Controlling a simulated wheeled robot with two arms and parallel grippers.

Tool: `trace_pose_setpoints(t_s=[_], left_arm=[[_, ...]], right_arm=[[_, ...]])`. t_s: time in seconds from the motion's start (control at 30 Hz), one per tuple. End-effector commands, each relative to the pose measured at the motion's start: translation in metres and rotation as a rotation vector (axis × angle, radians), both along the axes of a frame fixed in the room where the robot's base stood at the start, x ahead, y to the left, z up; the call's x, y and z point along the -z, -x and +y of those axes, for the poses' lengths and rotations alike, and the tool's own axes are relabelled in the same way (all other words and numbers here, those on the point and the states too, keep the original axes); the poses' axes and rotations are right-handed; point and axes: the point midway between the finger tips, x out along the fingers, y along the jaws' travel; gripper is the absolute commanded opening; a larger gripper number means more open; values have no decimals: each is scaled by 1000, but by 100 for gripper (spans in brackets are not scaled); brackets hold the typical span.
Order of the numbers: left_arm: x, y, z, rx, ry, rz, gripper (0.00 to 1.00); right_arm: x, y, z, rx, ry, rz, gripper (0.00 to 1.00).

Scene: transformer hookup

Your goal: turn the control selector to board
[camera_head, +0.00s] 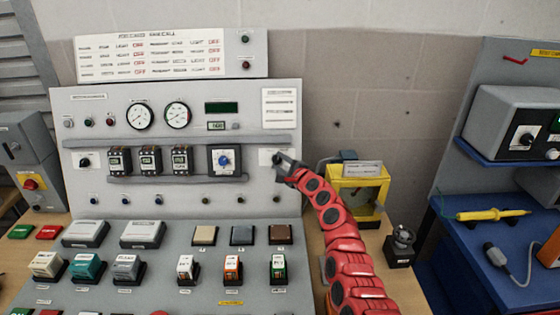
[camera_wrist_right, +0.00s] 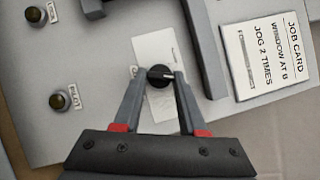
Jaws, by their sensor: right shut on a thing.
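The control selector is a small round black knob with a light pointer line, on a white label plate at the right of the grey panel (camera_head: 240,110). In the right wrist view the knob (camera_wrist_right: 159,75) sits between the two fingertips of my right gripper (camera_wrist_right: 160,78). The fingers are closed on the knob's sides. In the head view my right gripper (camera_head: 281,160) reaches the panel's right side and hides most of the selector. The lettering on the plate (camera_wrist_right: 158,45) is too small to read. My left gripper is not in view.
A job card (camera_wrist_right: 265,55) is fixed beside the selector. A blue knob (camera_head: 223,160) and several small black devices (camera_head: 150,160) are left of it. A yellow box (camera_head: 358,190) stands right of the panel. Several buttons fill the lower console (camera_head: 190,260).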

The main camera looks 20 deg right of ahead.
Motion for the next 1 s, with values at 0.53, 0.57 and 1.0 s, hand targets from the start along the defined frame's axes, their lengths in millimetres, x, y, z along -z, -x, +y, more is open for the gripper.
trace_pose_setpoints(t_s=[0.53, 0.57, 1.0], left_arm=[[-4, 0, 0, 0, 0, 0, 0], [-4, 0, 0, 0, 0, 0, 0], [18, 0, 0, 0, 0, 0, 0]], right_arm=[[-5, -2, 0, -180, 473, 134, 0], [-5, -2, 0, -188, 500, 141, 0], [-8, -4, 1, -309, 819, 233, 0]])
